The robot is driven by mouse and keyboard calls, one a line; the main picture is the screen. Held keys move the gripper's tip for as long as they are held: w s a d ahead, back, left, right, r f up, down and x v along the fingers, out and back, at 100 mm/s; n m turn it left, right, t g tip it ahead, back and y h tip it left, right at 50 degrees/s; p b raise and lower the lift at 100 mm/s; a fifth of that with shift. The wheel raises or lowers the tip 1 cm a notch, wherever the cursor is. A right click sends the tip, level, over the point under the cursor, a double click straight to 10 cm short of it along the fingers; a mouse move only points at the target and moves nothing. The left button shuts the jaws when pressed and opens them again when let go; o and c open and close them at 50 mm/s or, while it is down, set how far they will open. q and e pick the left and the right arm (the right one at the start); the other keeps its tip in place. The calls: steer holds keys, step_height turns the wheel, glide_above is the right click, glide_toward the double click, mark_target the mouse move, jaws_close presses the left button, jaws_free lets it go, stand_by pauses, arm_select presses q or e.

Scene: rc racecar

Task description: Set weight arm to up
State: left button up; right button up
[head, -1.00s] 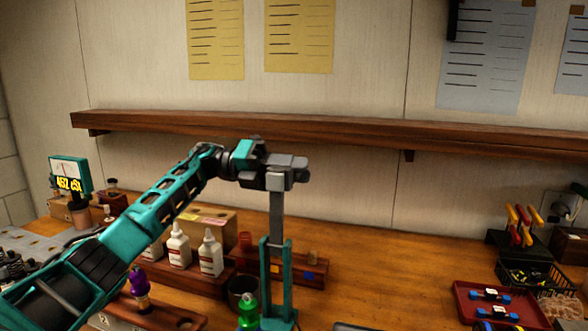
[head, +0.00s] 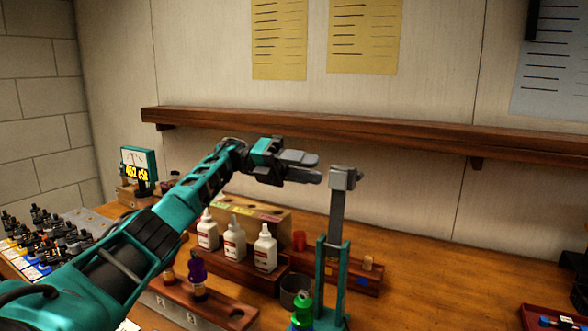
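The weight arm (head: 337,217) is a grey bar that stands upright in a teal stand (head: 332,280) on the workbench. A grey block (head: 343,178) sits at its top end. My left gripper (head: 317,167) is just left of the block, with its fingers pointing right towards it. A narrow gap shows between the gripper and the block, and the fingers look parted and empty. The foot of the stand is cut off by the bottom edge. My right gripper is out of view.
White bottles (head: 235,243) stand in a wooden rack left of the stand. A green bottle (head: 302,312) and a dark cup (head: 296,290) are close to its base. A wooden shelf (head: 400,136) runs along the wall behind. The bench right of the stand is mostly clear.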

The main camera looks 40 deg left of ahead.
arm_select(q)
steer(key=shift+v, duration=1.5)
steer(key=shift+r, duration=0.2)
